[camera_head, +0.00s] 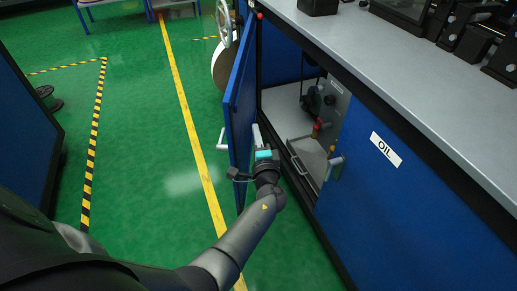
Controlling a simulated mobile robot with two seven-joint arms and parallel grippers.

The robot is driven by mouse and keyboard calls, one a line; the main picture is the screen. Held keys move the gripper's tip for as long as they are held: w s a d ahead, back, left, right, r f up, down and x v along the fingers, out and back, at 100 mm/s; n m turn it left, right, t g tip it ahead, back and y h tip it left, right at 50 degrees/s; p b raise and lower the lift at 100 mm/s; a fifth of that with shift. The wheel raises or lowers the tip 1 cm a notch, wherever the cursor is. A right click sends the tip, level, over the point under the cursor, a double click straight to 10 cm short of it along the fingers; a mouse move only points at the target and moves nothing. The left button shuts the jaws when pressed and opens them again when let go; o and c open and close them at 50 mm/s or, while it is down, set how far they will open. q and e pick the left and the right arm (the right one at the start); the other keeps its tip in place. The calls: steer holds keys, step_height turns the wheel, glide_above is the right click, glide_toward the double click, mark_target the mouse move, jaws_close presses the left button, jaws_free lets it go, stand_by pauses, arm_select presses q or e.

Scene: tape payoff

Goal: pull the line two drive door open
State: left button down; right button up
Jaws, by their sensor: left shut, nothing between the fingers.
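A blue cabinet door (240,92) stands swung out from the cabinet front, seen nearly edge-on. Its light bar handle (222,140) sticks out from its left face. My left gripper (257,132) is shut and empty on the right, inner side of this door, close to its lower free part. I cannot tell whether it touches the door. No label for line two shows on the door's visible side. My right gripper is not in view.
The opened cabinet holds a grey plate (309,158), a dark motor-like unit and small fittings. A blue door labelled OIL (386,149) with its own handle (335,164) is closed at the right. A grey worktop (400,70) lies above. Green floor with a yellow line (185,105) is clear left.

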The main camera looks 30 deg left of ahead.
arm_select(q)
steer(key=shift+s+a, duration=0.25)
steer(key=shift+a, duration=0.85)
steer(key=shift+s+a, duration=0.2)
steer(key=shift+a, duration=0.85)
